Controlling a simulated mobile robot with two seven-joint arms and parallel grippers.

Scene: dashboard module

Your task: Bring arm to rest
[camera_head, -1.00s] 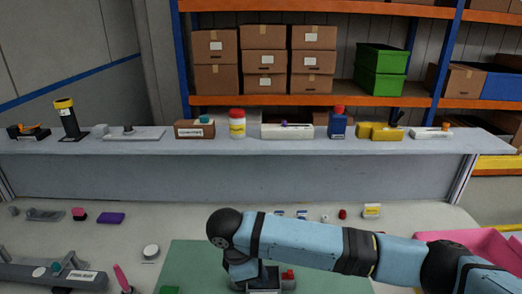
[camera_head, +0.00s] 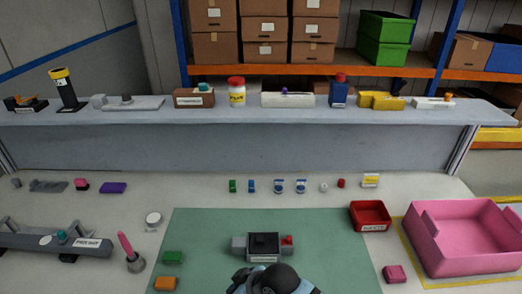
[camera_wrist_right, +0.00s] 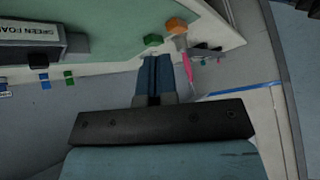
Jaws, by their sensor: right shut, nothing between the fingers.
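My right arm (camera_head: 270,280) shows only as a dark rounded joint at the bottom middle of the head view, in front of the module; its fingers are not seen there. In the right wrist view my right gripper (camera_wrist_right: 158,62) has its two blue fingers together with nothing between them. The fingers appear clear of the objects behind them. The grey-and-black module (camera_head: 264,246) with a red part sits on the green mat (camera_head: 325,235); a labelled grey block shows at the upper left of the wrist view (camera_wrist_right: 35,42). My left gripper is not in view.
A red tray (camera_head: 370,216) and a pink bin (camera_head: 465,262) stand at the right. A green block (camera_head: 173,257), an orange block (camera_head: 165,284) and a pink-handled tool (camera_head: 127,248) are at the left. Several small parts line the back of the table.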

